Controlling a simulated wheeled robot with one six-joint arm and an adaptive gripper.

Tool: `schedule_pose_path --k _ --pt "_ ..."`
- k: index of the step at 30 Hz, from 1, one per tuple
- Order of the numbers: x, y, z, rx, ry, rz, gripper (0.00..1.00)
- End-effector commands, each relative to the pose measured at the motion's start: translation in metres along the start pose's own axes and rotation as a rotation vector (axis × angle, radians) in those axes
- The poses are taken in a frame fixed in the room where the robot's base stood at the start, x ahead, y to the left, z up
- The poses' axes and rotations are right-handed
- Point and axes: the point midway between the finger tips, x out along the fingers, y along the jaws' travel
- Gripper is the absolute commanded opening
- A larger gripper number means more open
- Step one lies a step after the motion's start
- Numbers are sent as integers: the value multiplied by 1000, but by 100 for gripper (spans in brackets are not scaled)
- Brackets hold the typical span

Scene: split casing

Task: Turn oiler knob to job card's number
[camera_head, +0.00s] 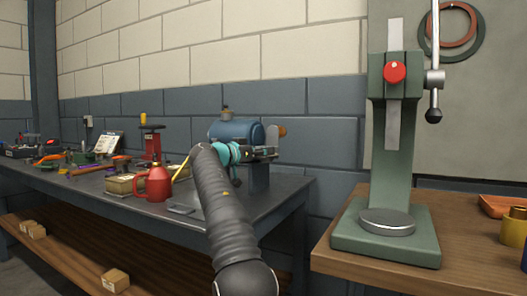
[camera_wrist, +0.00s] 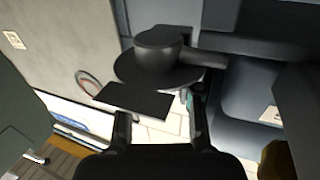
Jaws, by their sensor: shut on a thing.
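A blue machine (camera_head: 238,131) with a rounded body stands on a pedestal at the right end of the grey bench. A small dark fitting (camera_head: 227,113) stands on top of it; I cannot tell if this is the oiler. My gripper (camera_head: 272,153) is at the machine's front right. In the wrist view my gripper (camera_wrist: 160,112) has one finger on either side of a dark flat plate (camera_wrist: 140,101), with a dark disc and hub (camera_wrist: 160,62) behind. It is shut on a dark part; its exact contact is unclear. A light card (camera_head: 107,142) leans on the bench, unreadable.
A red oil can (camera_head: 158,184), a red stand (camera_head: 152,143) and small boxes stand left of my arm on the grey bench (camera_head: 250,207). A green press (camera_head: 388,190) stands on a wooden table at the right. Cartons lie on the lower shelf.

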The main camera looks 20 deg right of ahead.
Motion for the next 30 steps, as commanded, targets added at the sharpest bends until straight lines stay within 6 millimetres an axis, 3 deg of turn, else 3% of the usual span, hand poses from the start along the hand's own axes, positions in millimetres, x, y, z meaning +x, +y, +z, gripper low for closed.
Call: schedule_pose_path --k 1,3,4,17,30 --pt "0 0 -1 0 2 -1 42" --pt "0 0 -1 0 2 -1 59" --pt "0 0 -1 0 2 -1 60" --pt "-1 1 2 2 3 -41 60" --pt "1 6 6 3 2 -312 60"
